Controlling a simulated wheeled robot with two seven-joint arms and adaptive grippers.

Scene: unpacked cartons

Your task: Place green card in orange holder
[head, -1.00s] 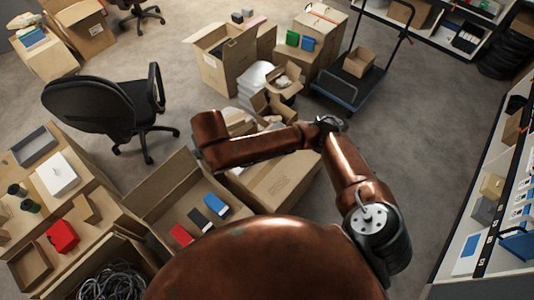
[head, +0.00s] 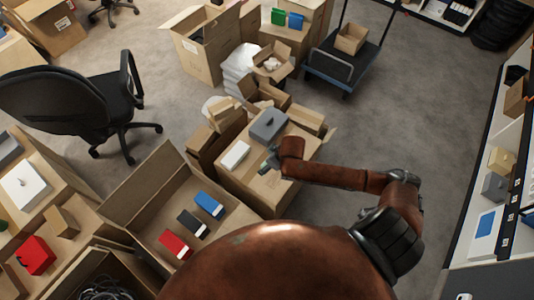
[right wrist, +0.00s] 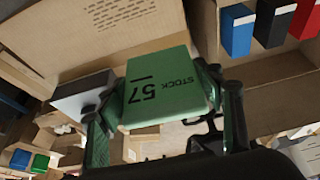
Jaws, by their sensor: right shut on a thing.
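A green card-like block (right wrist: 158,85) marked "STOCK 57" fills the middle of the right wrist view. My right gripper (right wrist: 160,112) is shut on it, with one finger on each side. In the head view my right gripper (head: 270,161) is over the top of a closed carton, small and partly hidden by my arm, so the green block is hard to make out there. I cannot make out an orange holder in either view. My left gripper is not in view.
A grey box (head: 269,124) and a white box (head: 235,155) sit on the carton (head: 262,190) by my right gripper. An open carton (head: 150,205) to the left holds red, black and blue blocks. Bare floor (head: 400,120) lies to the right.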

